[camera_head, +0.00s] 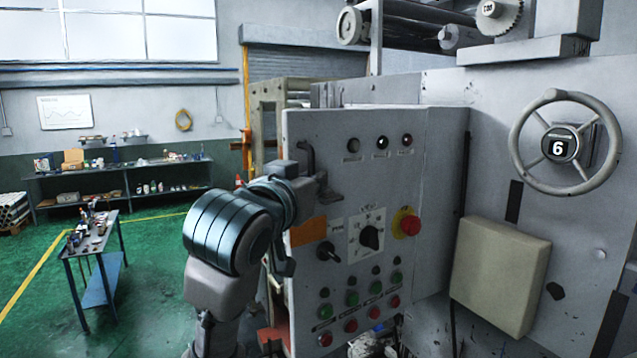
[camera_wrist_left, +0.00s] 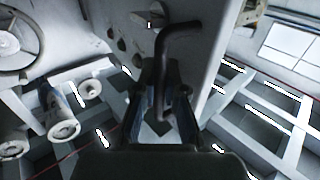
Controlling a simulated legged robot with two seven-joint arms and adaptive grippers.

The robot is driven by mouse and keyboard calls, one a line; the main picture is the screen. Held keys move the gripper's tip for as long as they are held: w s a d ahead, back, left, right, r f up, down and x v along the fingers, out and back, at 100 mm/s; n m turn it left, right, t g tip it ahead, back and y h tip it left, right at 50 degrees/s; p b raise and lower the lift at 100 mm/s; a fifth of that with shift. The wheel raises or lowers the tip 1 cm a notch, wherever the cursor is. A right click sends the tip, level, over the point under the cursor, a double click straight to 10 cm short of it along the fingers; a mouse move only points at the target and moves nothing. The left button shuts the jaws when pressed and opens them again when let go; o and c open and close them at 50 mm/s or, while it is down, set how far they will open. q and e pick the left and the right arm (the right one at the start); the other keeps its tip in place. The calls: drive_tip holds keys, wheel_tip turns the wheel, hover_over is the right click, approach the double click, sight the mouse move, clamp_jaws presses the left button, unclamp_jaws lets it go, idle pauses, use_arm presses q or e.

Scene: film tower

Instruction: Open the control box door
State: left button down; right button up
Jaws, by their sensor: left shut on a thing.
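The control box door (camera_head: 335,130) is a grey panel with knobs, lamps and buttons, in the middle of the head view. Its dark bent handle (camera_head: 308,157) is near the door's upper left edge. My left gripper (camera_head: 318,188) is at this handle, coming in from the left, and is shut on it. In the left wrist view the handle (camera_wrist_left: 165,45) runs down between the two fingers (camera_wrist_left: 163,105), with the door face (camera_wrist_left: 195,55) behind it. My arm hides part of the door's left edge. I cannot tell whether the door stands ajar. My right gripper is not in view.
A red emergency button (camera_head: 410,225) sticks out from the door's right side. A handwheel (camera_head: 562,145) and a beige box (camera_head: 500,275) are on the machine wall at right. A small table (camera_head: 92,240) and a shelf (camera_head: 120,180) stand at left, with open green floor around.

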use_arm(q)
drive_tip(key=c, duration=1.2)
unclamp_jaws()
drive_tip(key=shift+a, duration=0.1)
drive_tip(key=shift+s, duration=0.1)
drive_tip(key=v, duration=1.2)
